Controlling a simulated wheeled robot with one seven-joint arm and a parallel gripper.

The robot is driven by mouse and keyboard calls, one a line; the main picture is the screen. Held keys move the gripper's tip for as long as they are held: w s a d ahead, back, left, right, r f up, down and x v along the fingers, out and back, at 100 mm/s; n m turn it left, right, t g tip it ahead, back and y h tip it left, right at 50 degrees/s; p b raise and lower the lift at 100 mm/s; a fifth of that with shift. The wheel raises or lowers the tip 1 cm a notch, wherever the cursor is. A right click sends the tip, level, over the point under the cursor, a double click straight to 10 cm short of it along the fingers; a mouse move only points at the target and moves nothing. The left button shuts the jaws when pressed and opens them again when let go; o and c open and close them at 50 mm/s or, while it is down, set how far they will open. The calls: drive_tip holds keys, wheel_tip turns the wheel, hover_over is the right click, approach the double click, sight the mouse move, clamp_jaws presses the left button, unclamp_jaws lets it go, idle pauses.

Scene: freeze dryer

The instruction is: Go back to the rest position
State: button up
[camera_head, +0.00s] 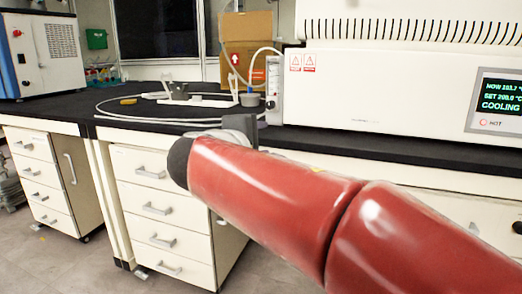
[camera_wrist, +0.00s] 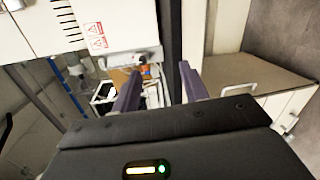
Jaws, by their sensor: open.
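My gripper (camera_wrist: 160,88) shows in the wrist view with its two dark fingers apart and nothing held between them. Beyond the fingers, the wrist view shows a tilted scene with the white machine and a cluttered spot. In the head view, my red arm reaches from the lower right toward the bench's front edge. Its grey far end is partly hidden behind the red link, and the fingers cannot be made out there.
A black-topped bench (camera_head: 350,146) runs across, with white drawer units (camera_head: 160,207) below. On it stand a white machine (camera_head: 390,88) with a lit display reading COOLING, a cardboard box (camera_head: 247,30), tubing, and a blue-and-white device (camera_head: 40,55). Floor is clear at lower left.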

drive_tip(key=s+d+f+m+g+y+p, duration=0.1)
drive_tip(key=s+d+f+m+g+p, duration=0.1)
drive_tip(key=s+d+f+m+g, duration=0.45)
drive_tip(key=s+d+f+m+g+y+p, duration=0.1)
drive_tip(key=s+d+f+p, duration=0.2)
drive_tip(key=s+d, duration=0.45)
drive_tip(key=s+d+f+m+g+y+p, duration=0.1)
drive_tip(key=s+f+m+y+p, duration=0.1)
drive_tip(key=s+f+m+y, duration=0.2)
drive_tip(key=s+f+m, duration=0.3)
drive_tip(key=s+f, duration=0.1)
drive_tip(key=s, duration=0.3)
drive_tip(key=shift+s+d+g+y, duration=0.15)
drive_tip(key=shift+d+g+y, duration=0.15)
drive_tip(key=shift+d+g, duration=0.05)
